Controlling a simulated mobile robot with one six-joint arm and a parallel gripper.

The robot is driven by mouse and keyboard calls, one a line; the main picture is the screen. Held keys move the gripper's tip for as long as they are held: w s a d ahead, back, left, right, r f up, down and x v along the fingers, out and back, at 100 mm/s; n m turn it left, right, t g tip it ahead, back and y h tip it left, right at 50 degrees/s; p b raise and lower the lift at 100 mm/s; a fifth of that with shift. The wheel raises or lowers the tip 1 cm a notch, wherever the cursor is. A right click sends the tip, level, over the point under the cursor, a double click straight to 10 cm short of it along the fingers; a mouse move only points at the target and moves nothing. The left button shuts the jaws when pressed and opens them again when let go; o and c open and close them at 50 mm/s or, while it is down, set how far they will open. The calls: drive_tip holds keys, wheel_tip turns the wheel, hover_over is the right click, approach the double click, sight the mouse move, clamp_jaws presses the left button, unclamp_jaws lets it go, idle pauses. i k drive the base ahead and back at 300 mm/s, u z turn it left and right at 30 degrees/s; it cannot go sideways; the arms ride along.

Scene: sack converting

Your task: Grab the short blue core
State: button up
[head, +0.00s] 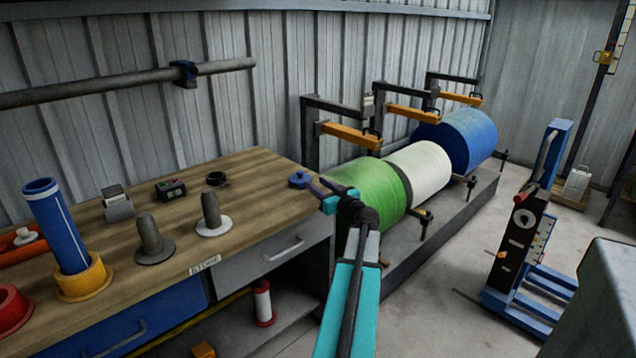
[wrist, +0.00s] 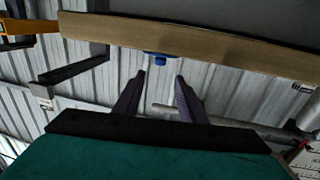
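A small dark-blue piece (head: 298,179) sits at the bench's right corner, close to my fingertips. A small blue piece also shows in the wrist view (wrist: 158,58) at the bench edge, beyond the gap between my fingers; it looks like the same piece. A longer blue tube (head: 55,222) leans slightly in a yellow ring holder (head: 84,279) at the bench's left. I cannot tell for certain which is the short blue core. My gripper (head: 319,186) is by the bench's right corner. In the wrist view its purple fingers (wrist: 160,77) are apart with nothing between them.
The wooden bench (head: 190,228) carries two grey pegs (head: 152,240), (head: 211,212) and small devices. A pipe (head: 110,84) runs along the wall.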

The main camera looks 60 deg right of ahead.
sight(44, 196)
drive_tip(key=k, duration=1)
